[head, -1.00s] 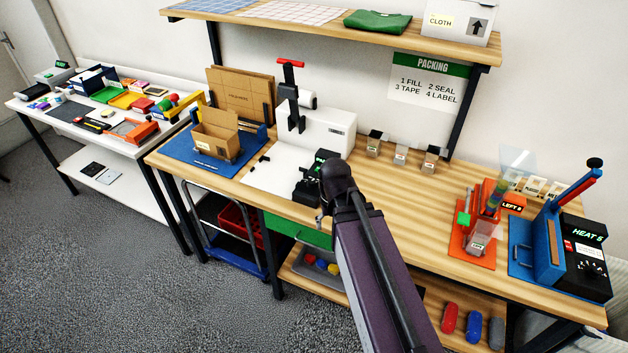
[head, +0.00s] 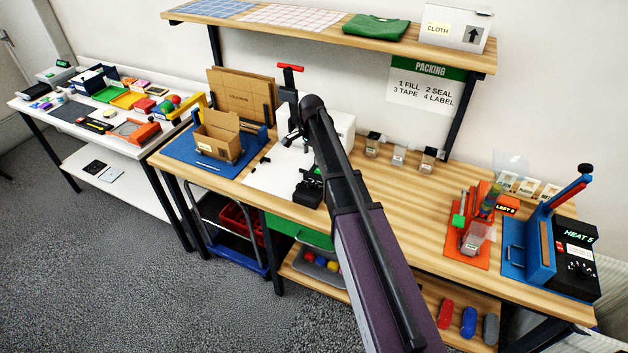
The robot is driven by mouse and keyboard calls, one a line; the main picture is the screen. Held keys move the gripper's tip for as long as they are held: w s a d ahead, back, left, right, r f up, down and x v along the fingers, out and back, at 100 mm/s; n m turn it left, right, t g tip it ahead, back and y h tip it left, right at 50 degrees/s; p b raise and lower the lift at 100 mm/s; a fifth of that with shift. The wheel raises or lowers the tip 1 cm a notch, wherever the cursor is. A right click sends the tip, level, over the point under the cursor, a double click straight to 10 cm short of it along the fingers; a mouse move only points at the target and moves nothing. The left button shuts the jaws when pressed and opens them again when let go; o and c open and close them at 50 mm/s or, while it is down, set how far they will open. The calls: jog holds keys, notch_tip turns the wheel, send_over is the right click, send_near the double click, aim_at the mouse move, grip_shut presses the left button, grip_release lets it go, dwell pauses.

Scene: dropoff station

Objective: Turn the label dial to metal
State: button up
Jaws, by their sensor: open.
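My gripper (head: 287,141) is small and dark at the end of my raised arm. It is open and appears in front of the white machine (head: 341,124) with the red-handled lever (head: 290,68). A black unit with a small green display (head: 309,188) sits at the front of the white base, below my gripper in the picture. No dial marked metal can be made out; my arm covers much of the white machine and part of the black unit's surroundings. I cannot tell how far my gripper is from either.
A blue heat sealer (head: 528,255) and an orange station (head: 466,240) stand at the right of the wooden bench. An open cardboard box (head: 217,138) stands on a blue mat at the left. The bench middle is mostly clear.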

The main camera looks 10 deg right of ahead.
aim_at(312, 183)
jog(key=shift+w+m, duration=0.3)
jog(key=shift+w, duration=0.2)
jog(key=shift+f, duration=0.1)
notch_tip(312, 183, down, 14)
jog(key=b, duration=1.3)
jog(key=shift+r+b, duration=0.25)
jog(key=shift+b, duration=0.1)
